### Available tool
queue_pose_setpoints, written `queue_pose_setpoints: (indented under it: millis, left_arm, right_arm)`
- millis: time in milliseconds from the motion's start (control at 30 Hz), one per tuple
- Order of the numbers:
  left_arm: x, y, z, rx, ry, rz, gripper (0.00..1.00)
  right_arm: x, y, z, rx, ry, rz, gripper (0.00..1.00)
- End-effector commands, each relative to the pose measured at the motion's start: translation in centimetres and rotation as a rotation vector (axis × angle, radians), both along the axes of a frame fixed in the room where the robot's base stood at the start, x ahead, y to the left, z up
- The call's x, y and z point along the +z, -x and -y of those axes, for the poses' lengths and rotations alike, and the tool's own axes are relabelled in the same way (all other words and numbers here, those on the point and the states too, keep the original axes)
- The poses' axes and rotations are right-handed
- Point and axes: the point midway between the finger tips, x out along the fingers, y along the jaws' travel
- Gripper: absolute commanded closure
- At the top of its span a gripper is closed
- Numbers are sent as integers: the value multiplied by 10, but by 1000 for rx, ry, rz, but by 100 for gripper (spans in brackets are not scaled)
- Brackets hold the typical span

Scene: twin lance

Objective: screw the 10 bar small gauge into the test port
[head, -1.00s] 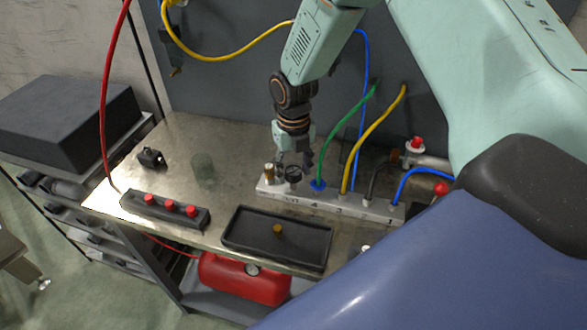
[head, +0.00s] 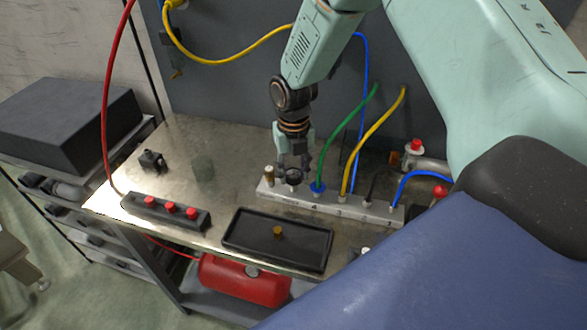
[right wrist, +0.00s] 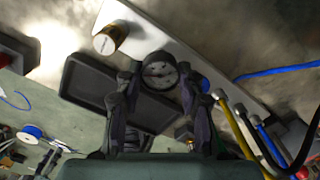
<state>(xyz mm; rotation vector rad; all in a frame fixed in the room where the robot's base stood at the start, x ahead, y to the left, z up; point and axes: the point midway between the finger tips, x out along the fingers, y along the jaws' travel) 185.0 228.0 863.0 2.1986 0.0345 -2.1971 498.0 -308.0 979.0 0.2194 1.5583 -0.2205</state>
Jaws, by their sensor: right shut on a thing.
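The grey port block (head: 360,207) lies along the bench. The gauge is over its left part, beside a brass fitting (head: 269,173), also in the wrist view (right wrist: 110,39). The port and gauge stem are hidden, so I cannot tell whether they touch. My left gripper is not in view.
Green (head: 345,135), yellow (head: 375,140) and blue (head: 407,177) hoses rise from the block right of the gripper. A black tray (head: 240,245) with a brass piece (head: 277,231) lies in front. A black strip with red knobs (head: 170,208) is left.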

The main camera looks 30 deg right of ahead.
Motion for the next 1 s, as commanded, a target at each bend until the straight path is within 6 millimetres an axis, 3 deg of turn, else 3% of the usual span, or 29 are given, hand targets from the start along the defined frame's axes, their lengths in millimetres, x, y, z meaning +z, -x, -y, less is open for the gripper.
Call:
queue_pose_setpoints:
  millis: [1000]
  left_arm:
    - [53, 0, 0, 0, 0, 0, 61]
  right_arm:
    - [2, 0, 0, -1194, 0, 1, 100]
